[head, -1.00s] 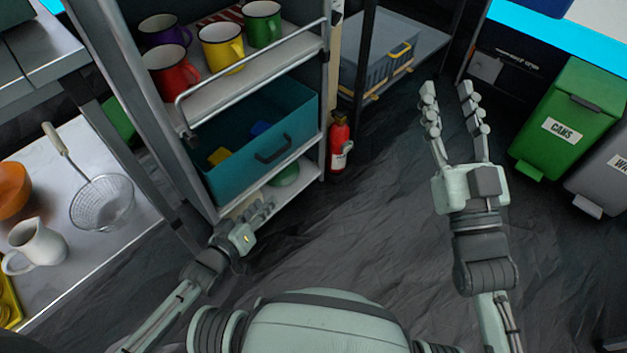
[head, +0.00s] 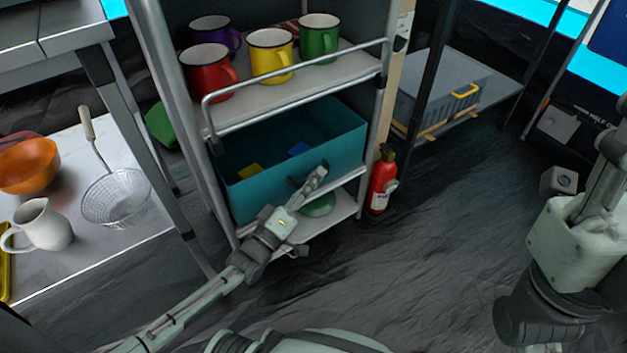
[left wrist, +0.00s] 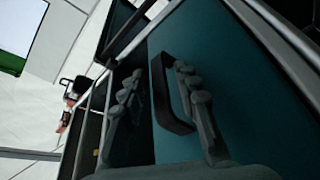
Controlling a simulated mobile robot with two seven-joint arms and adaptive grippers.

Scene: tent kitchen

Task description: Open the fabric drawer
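The teal fabric drawer (head: 258,200) sits in the metal rack below the mug shelf, with a yellow and a blue item visible inside. Its front shows up close in the left wrist view (left wrist: 225,70). Its dark handle (left wrist: 168,95) lies between the spread fingers of my left gripper (left wrist: 160,75) in that view; I cannot tell whether they touch it. In the head view my left gripper (head: 311,208) is open at the drawer front, hiding most of the handle. My right gripper is partly cut off at the right edge, its fingers not clearly shown.
Red (head: 207,72), yellow (head: 268,55), green (head: 318,40) and purple mugs stand on the shelf above, behind a metal rail. A red fire extinguisher (head: 381,183) stands right of the rack. A table (head: 120,240) is at left. The floor in front is clear.

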